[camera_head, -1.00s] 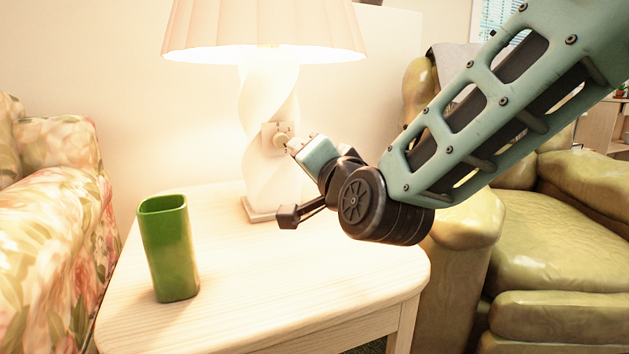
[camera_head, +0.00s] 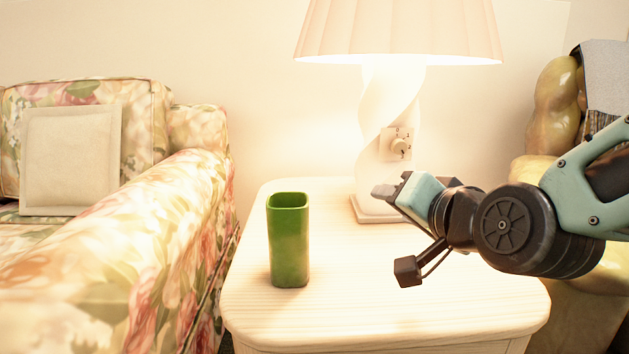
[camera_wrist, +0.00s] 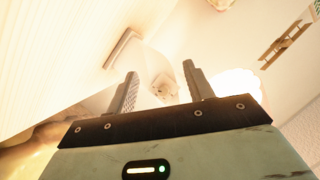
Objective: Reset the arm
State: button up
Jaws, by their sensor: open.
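My arm reaches in from the right in the head view. Whether the fingers touch the lamp cannot be told, but a gap seems to show.
A green cup (camera_head: 289,240) stands upright on the pale wooden side table (camera_head: 370,320), left of my gripper. A floral sofa (camera_head: 150,230) with a cream cushion (camera_head: 70,160) is at the left. An olive leather armchair (camera_head: 558,105) is at the right behind my arm.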

jog(key=s+a+f+n+g+y+p, duration=0.2)
jog(key=s+a+n+g+p, duration=0.15)
jog(key=s+n+g, duration=0.2)
jog(key=s+d+f+n+g+h+p, duration=0.1)
jog(key=s+d+n+g+h+p, duration=0.2)
jog(key=s, duration=0.5)
jog(key=s+n+g+h+p, duration=0.25)
jog(key=s+n+g, duration=0.3)
jog(key=s, duration=0.35)
notch_tip(320, 180, up, 37)
jog(key=m+p, duration=0.1)
jog(key=p, duration=3.7)
jog(key=shift+w+d+r+y, duration=0.15)
jog(key=shift+w+y, duration=0.05)
jog(key=shift+y, duration=0.15)
